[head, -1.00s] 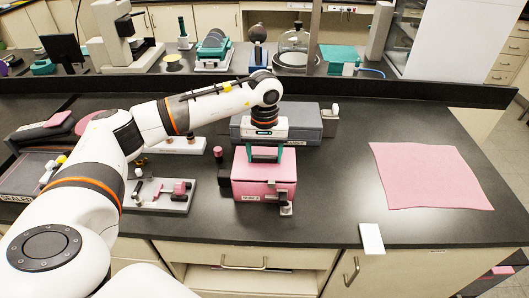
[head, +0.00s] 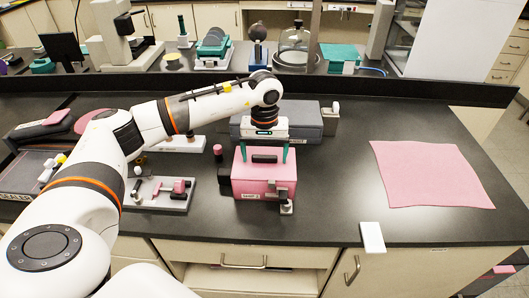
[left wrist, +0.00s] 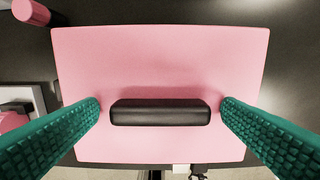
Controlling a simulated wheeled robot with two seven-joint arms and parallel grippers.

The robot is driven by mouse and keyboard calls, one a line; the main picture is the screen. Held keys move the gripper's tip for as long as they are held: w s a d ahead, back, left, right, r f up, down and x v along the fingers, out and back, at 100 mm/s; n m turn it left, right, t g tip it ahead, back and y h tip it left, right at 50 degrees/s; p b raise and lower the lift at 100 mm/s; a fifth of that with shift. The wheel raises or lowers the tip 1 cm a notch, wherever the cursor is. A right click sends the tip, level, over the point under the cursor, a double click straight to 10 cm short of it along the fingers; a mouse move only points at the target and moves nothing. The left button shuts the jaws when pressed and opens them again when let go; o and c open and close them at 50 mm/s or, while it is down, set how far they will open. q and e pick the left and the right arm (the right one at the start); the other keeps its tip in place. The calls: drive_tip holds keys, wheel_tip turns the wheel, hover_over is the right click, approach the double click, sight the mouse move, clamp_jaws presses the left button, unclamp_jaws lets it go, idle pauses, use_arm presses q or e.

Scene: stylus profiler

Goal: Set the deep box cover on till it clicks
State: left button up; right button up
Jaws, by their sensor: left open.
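The deep box is pink and stands on the black bench, with its pink cover (head: 282,162) on top. In the left wrist view the cover (left wrist: 160,60) fills the middle, with a black bar handle (left wrist: 160,112) across it. The handle also shows in the head view (head: 265,158). My left gripper (head: 264,150) is above the cover with its green fingers wide apart, one at each end of the handle. In the left wrist view the open fingers (left wrist: 160,115) show gaps to the handle. Whether the cover is fully seated cannot be told. My right gripper is not in view.
A grey case (head: 300,122) stands close behind the box. A fixture plate with pink and black parts (head: 165,194) lies to the left. A pink cloth (head: 430,174) lies at the right, and a white card (head: 372,237) is at the front edge. Bench between box and cloth is clear.

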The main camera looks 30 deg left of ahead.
sight(265, 156)
use_arm(q)
drive_tip(key=shift+c, duration=0.3)
drive_tip(key=shift+r, duration=0.1)
drive_tip(key=shift+r, duration=0.2)
drive_tip(key=shift+r+p, duration=1.9)
drive_tip(key=shift+r, duration=1.4)
